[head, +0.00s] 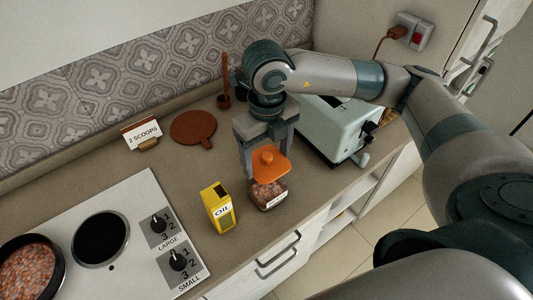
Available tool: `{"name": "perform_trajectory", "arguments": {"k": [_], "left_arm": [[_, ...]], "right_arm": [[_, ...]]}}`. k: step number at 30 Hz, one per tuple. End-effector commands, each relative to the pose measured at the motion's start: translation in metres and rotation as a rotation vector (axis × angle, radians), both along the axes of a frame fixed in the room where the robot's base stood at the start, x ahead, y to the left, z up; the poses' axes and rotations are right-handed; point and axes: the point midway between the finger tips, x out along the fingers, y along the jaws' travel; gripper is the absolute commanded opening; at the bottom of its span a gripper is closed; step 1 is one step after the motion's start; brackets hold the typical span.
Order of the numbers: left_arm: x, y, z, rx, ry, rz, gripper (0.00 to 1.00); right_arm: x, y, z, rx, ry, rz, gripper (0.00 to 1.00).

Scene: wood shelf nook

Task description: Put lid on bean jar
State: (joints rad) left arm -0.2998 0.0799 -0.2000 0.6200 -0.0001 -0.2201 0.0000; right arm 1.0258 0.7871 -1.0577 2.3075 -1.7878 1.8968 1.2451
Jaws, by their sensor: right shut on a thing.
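The bean jar (269,194) is a small clear square jar of brown beans with a white label, near the counter's front edge. The orange lid (270,172) is square with a round knob and is right above the jar's mouth. My right gripper (267,158) points down from above and is shut on the lid, a finger on each side. The lid hides the jar's rim, so I cannot tell whether they touch. My left gripper is not in view.
A yellow oil carton (217,207) stands close left of the jar. The stove (130,210) with a pan of beans (30,268) is at left. A pale toaster (335,128) is at right. A "2 SCOOPS" card (142,133) and round brown board (193,127) are behind.

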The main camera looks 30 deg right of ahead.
Motion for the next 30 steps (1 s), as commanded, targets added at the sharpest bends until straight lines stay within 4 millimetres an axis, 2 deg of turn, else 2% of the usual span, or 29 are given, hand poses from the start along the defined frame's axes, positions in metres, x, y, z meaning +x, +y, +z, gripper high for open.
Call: {"name": "perform_trajectory", "arguments": {"k": [8,20,24,30], "left_arm": [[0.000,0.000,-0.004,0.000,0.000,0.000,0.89],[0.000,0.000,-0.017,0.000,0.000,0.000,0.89],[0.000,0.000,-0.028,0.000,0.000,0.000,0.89],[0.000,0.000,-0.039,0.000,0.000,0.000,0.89]], "right_arm": [[0.000,0.000,-0.008,0.000,0.001,-0.002,0.51],[0.000,0.000,-0.039,0.000,0.002,-0.002,0.51],[0.000,0.000,-0.052,0.001,0.000,-0.002,0.51],[0.000,0.000,-0.061,0.000,0.000,-0.002,0.51]]}}
